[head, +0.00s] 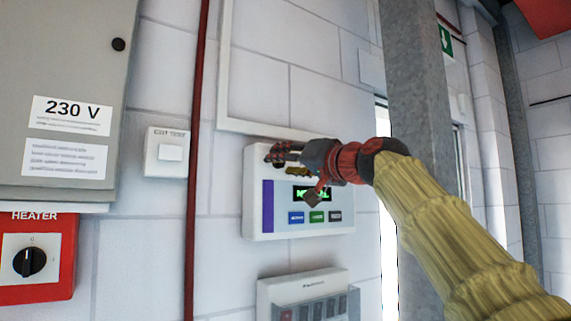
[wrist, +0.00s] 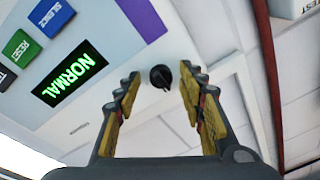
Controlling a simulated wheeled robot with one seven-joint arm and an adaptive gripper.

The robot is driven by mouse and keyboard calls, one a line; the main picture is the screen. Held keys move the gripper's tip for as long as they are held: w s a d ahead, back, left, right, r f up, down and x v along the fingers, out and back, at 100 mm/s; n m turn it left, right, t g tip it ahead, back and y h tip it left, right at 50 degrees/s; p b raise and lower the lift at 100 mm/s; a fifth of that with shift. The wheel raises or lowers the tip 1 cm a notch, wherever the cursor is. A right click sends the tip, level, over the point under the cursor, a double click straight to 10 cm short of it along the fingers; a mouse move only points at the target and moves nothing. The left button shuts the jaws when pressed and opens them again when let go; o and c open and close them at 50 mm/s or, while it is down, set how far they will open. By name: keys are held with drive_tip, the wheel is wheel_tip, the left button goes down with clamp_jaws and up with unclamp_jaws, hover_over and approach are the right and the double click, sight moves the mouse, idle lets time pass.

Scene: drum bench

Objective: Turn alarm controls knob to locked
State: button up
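The alarm control panel (head: 256,216) is a white wall box with a purple stripe, a green-lit display and several coloured buttons. In the wrist view the panel (wrist: 187,22) appears turned over, and its display (wrist: 70,74) reads NORMAL. The black knob (wrist: 161,77) sits on the panel face, between and beyond my fingertips. My gripper (head: 275,156) is at the panel's upper left in the head view and hides the knob there. In the wrist view my gripper (wrist: 158,88) is open, with a finger on each side of the knob and nothing held. Contact cannot be told.
A red heater box (head: 40,283) with a black dial and a grey 230 V cabinet (head: 70,100) are at left. A red pipe (head: 197,120) runs down the wall beside a small white exit switch (head: 166,153). Another white panel (head: 300,287) is below. A grey column (head: 420,90) stands right.

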drive_tip(key=shift+d, duration=0.1)
drive_tip(key=v, duration=1.2)
idle(0.5)
drive_tip(key=d+f+m+g+h, duration=0.1)
drive_tip(key=d+f+g+h, duration=0.15)
drive_tip(key=f, duration=1.25)
drive_tip(key=d+f+m+g+h, duration=0.1)
drive_tip(key=d+f+g+h, duration=0.15)
drive_tip(key=f, duration=1.35)
drive_tip(key=s+d+f+g+h+b, duration=0.1)
drive_tip(key=s+d+f+h, duration=0.1)
drive_tip(key=s+f, duration=0.7)
drive_tip(key=s+d+f+n+g+h+b, duration=0.1)
drive_tip(key=s+d+f+g+h+b, duration=0.1)
drive_tip(key=s+f, duration=0.7)
drive_tip(key=s+d+f+g+h+b, duration=0.1)
drive_tip(key=s+f, duration=0.9)
drive_tip(key=f, duration=1)
drive_tip(key=d+g+b, duration=0.1)
drive_tip(key=d, duration=0.1)
drive_tip(key=shift+d+f+h, duration=0.25)
drive_tip(key=shift+f+h, duration=0.1)
drive_tip(key=shift+h, duration=0.05)
